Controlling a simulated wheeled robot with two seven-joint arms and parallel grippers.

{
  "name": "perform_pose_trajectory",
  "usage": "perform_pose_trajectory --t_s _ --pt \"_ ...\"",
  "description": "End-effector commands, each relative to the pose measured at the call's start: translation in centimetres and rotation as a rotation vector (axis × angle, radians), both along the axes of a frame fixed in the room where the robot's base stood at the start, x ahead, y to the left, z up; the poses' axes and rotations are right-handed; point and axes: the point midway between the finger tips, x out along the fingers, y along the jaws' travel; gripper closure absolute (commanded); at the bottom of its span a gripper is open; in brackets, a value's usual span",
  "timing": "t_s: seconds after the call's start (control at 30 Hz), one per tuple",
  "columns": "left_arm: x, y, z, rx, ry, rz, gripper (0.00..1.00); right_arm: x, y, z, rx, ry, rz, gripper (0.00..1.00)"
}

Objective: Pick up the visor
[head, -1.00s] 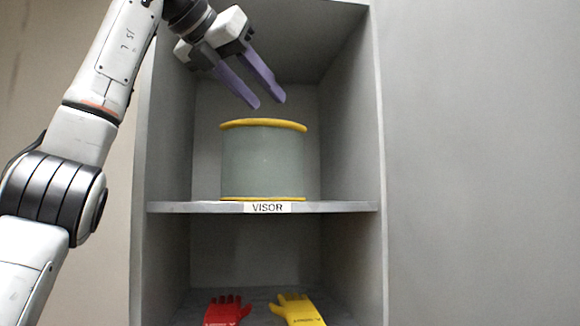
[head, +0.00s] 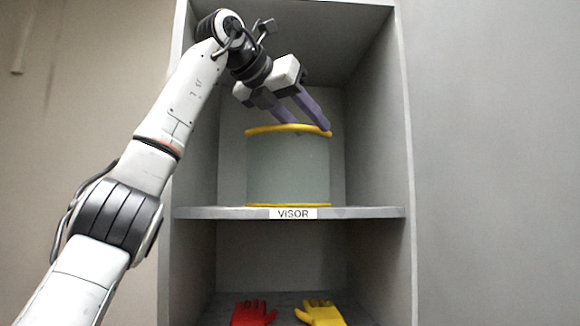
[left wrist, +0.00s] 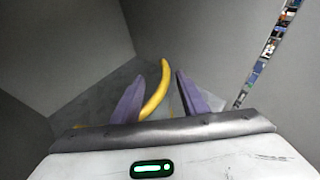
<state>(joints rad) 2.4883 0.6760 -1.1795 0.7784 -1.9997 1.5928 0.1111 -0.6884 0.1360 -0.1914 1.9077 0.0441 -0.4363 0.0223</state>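The visor (head: 288,168) is a clear greyish curved sheet with a yellow top rim and a yellow bottom edge. It stands upright on the shelf labelled VISOR (head: 293,213). My left gripper (head: 308,125) is at the visor's top rim, with its purple fingers pointing down. In the left wrist view the fingers (left wrist: 158,98) are apart, and the yellow rim of the visor (left wrist: 163,75) runs between them, nearer the left finger. Whether a finger touches the rim cannot be told. My right gripper is in neither view.
The grey cabinet has side walls (head: 377,130) close on both sides of the visor. On the lower shelf lie a red glove (head: 252,313) and a yellow glove (head: 320,314). The space above the visor is otherwise free.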

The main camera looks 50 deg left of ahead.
Motion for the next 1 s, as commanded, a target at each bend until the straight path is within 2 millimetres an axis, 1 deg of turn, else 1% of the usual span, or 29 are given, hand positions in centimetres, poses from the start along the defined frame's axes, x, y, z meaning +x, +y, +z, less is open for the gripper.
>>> perform_pose_trajectory --t_s 0.17,0.27,0.4,0.43,1.0 --pt "0.00 0.02 -0.01 0.000 0.000 0.000 0.60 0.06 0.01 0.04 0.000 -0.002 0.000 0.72" --pt "-0.01 0.03 -0.01 0.000 0.000 0.000 0.75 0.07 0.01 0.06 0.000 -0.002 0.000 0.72" --pt "-0.01 0.02 -0.04 0.000 0.001 0.000 0.99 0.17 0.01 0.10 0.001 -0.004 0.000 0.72" --pt "0.00 0.02 -0.04 0.000 0.001 0.000 1.00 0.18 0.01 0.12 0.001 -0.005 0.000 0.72" --pt "0.04 0.05 -0.17 -0.001 0.004 0.001 1.00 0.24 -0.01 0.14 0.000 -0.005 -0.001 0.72"
